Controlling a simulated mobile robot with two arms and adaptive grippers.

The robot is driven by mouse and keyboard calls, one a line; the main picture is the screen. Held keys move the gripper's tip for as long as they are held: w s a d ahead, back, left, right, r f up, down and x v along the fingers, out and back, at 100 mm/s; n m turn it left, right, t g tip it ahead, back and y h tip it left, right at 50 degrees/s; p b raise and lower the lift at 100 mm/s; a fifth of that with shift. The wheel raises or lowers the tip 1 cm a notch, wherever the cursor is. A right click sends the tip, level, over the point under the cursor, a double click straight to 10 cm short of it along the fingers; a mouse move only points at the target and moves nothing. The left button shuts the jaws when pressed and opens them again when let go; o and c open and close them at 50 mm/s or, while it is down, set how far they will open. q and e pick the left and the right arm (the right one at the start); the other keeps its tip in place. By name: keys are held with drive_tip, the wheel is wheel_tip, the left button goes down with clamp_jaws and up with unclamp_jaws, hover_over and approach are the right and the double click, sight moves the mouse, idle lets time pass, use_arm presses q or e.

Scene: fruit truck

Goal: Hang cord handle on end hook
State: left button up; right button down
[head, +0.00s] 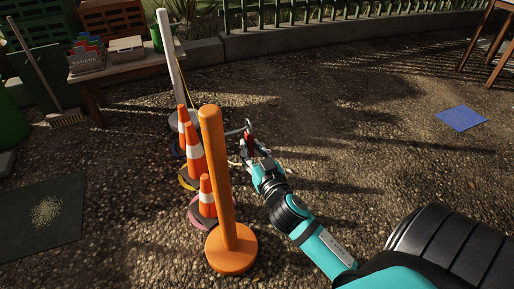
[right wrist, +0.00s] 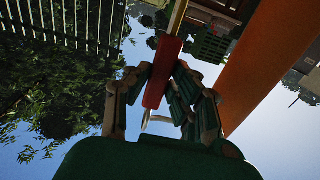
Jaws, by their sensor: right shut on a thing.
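My right gripper (head: 250,150) is shut on a red handle (head: 250,142), just right of the orange post (head: 216,170). In the right wrist view, the red handle (right wrist: 163,72) stands between the fingers of my right gripper (right wrist: 163,85). A pale curved piece (right wrist: 155,118) shows below the handle. A thin grey piece (head: 238,131) runs from the handle area towards the orange post; I cannot tell whether it is a hook or part of the cord. A pale strand hangs beside the gripper. My left gripper is not in view.
Orange cones (head: 194,150) stand in a row behind and left of the post. A dark mat (head: 40,245) lies left, a blue sheet (head: 461,118) right. Ground right of my arm is mostly clear.

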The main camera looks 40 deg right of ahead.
drive_tip(key=shift+w+a+f+b, duration=0.2)
drive_tip(key=shift+a+f+b, duration=0.05)
drive_tip(key=shift+a, duration=0.5)
drive_tip(key=shift+w+a+f+b, duration=0.15)
drive_tip(key=shift+a+f+b, duration=0.1)
drive_tip(key=shift+a, duration=0.45)
drive_tip(key=c, duration=1.1)
unclamp_jaws()
drive_tip(key=shift+s+a, duration=0.1)
